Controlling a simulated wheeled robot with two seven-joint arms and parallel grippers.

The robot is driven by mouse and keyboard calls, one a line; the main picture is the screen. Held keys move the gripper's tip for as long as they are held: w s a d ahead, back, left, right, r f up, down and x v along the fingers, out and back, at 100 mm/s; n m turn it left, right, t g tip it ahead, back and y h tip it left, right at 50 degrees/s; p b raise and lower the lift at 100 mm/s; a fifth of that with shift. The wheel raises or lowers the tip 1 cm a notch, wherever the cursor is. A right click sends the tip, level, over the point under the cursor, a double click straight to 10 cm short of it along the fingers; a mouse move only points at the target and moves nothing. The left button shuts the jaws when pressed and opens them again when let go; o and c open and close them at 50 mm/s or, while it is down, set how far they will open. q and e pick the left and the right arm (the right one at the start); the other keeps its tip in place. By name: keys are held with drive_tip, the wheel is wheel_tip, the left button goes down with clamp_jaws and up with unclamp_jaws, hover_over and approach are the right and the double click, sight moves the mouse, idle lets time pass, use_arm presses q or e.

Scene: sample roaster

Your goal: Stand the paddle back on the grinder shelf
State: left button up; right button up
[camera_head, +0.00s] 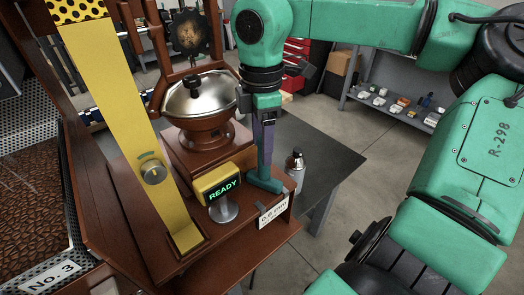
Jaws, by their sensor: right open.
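My right gripper (265,178) reaches down to the front right part of the brown grinder shelf (238,236), just right of the READY display, and is open. A narrow upright purple-grey strip (257,142) shows alongside its green finger. It may be the paddle, but I cannot tell it surely from the gripper. Whether the strip touches the shelf is hidden by the green fingertips. The grinder (200,95), with a silver domed top and brown body, stands behind and to the left. My left gripper is not in view.
A yellow READY display (218,186) stands close left of the gripper. A 0.6 mm label (273,212) sits on the shelf's front edge. A yellow upright plate (115,110) rises at left. Open floor lies right.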

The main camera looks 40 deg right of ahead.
wheel_tip(320, 180, up, 9)
drive_tip(key=shift+r+p, duration=0.1)
drive_tip(key=shift+p, duration=0.2)
